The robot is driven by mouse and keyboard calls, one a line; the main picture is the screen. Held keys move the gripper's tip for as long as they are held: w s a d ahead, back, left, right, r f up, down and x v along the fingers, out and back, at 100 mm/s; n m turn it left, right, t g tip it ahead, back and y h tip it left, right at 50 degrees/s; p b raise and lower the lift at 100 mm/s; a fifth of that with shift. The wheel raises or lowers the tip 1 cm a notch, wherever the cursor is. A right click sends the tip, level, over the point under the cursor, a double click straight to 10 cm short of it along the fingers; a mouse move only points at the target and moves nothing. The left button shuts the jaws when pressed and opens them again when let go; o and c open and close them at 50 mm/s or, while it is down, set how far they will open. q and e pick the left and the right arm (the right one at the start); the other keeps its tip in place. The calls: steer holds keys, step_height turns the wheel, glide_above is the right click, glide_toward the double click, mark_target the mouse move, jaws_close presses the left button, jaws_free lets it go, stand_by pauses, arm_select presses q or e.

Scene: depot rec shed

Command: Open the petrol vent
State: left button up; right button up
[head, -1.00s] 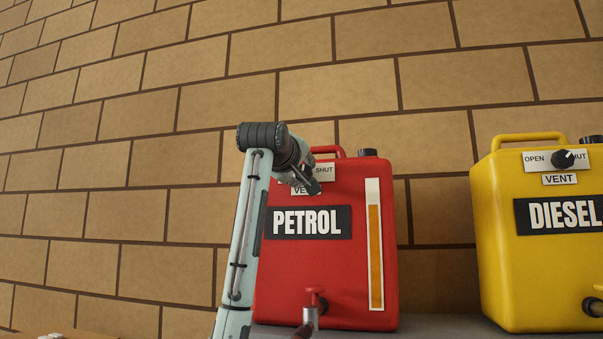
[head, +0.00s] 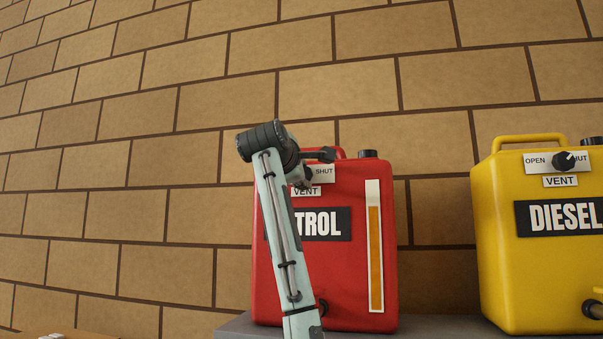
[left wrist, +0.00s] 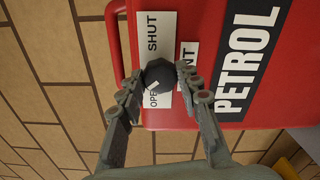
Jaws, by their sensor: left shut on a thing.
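The red petrol can (head: 350,255) stands on a grey shelf, its PETROL label partly behind my left arm in the head view. Its vent plate (head: 325,173) reads SHUT at the right; my gripper covers the rest. In the left wrist view the can (left wrist: 230,15) appears turned sideways, and the dark vent knob (left wrist: 158,73) sits on the plate between the OPEN and SHUT words. My left gripper (left wrist: 160,84) is shut on this knob, a finger on either side. It also shows in the head view (head: 314,166). I cannot tell the knob's exact pointer direction. My right gripper is not in view.
A yellow diesel can (head: 500,265) with its own vent knob (head: 563,161) stands to the right, with a gap between the cans. The grey shelf (head: 430,325) lies under both. A brick wall (head: 130,170) rises behind.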

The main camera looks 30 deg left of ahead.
arm_select(q)
steer(key=shift+f+n, duration=0.1)
steer(key=shift+n, duration=0.6)
steer(key=o, duration=1.2)
steer(key=shift+c, duration=0.2)
steer(key=v, duration=1.2)
